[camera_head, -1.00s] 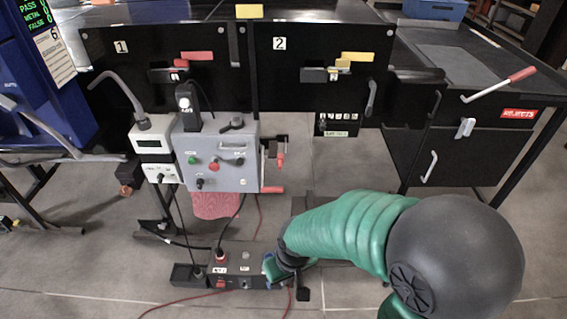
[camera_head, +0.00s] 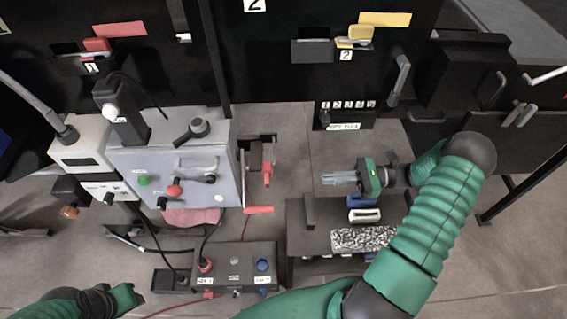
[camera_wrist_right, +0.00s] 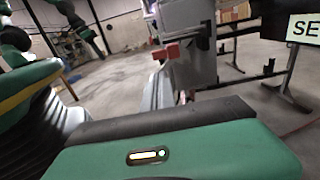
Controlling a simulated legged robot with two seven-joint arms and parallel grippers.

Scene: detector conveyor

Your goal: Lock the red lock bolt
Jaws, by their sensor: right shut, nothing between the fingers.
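The red lock bolt (camera_head: 97,44) sits on the black panel at the upper left in the head view, beside a red label (camera_head: 120,29). It lies across a black bracket. My right gripper (camera_head: 326,178) is well to the right of it and lower, with its fingers pointing left. It is shut and empty, touching nothing that I can see. My left gripper (camera_head: 127,296) shows only partly at the bottom left, far below the bolt; its fingers are not clear. In the right wrist view I cannot make out the bolt.
A grey control box (camera_head: 170,170) with buttons and a red-handled crank (camera_head: 258,209) stands below the bolt's panel. A yellow bolt (camera_head: 357,35) is on panel 2.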

